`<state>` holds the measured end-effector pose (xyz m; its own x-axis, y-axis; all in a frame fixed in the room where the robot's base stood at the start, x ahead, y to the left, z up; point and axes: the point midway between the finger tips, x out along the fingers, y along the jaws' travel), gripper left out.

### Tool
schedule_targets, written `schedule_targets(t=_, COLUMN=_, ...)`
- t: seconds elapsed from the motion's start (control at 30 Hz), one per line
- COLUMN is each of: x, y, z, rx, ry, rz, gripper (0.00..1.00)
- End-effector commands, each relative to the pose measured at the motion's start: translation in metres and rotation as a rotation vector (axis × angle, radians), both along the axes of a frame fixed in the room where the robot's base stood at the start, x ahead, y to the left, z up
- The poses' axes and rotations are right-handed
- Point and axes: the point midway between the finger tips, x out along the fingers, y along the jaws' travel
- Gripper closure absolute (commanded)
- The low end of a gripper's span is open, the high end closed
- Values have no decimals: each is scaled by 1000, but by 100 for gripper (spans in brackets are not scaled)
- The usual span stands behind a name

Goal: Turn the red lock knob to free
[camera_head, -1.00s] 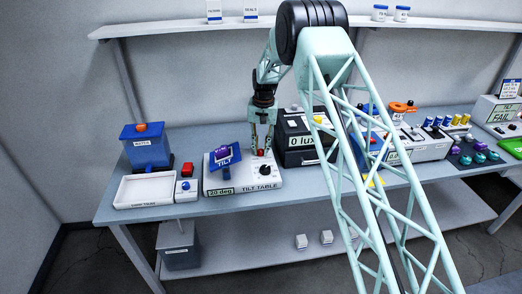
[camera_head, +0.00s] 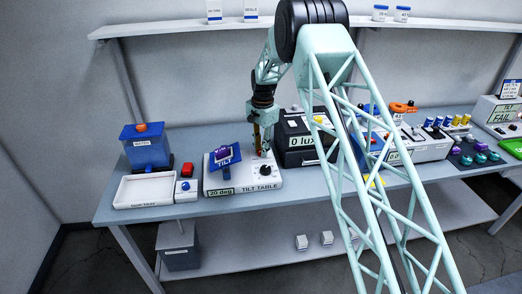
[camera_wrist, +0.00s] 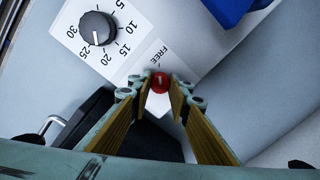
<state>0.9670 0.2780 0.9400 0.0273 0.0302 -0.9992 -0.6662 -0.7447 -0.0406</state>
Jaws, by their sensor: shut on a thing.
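The red lock knob (camera_wrist: 160,82) sits between my fingertips in the wrist view, with a short white line on its top. The word FREE is printed on the white plate just above it. My gripper (camera_wrist: 160,92) is shut on the knob, with a pad at each side. In the head view my gripper (camera_head: 262,150) points down at the right part of the white tilt table (camera_head: 215,188), and the knob is hidden there behind the fingers.
A blue tilted plate (camera_head: 224,156) is left of my gripper. A black box reading 0 lux (camera_head: 297,157) stands close on the right.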

Motion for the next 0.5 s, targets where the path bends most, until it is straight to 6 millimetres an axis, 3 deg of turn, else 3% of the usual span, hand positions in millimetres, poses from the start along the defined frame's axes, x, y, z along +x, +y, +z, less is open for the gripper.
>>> schedule_targets(t=0.5, x=0, y=0, z=0, rx=0, ry=1, rz=-35, gripper=93)
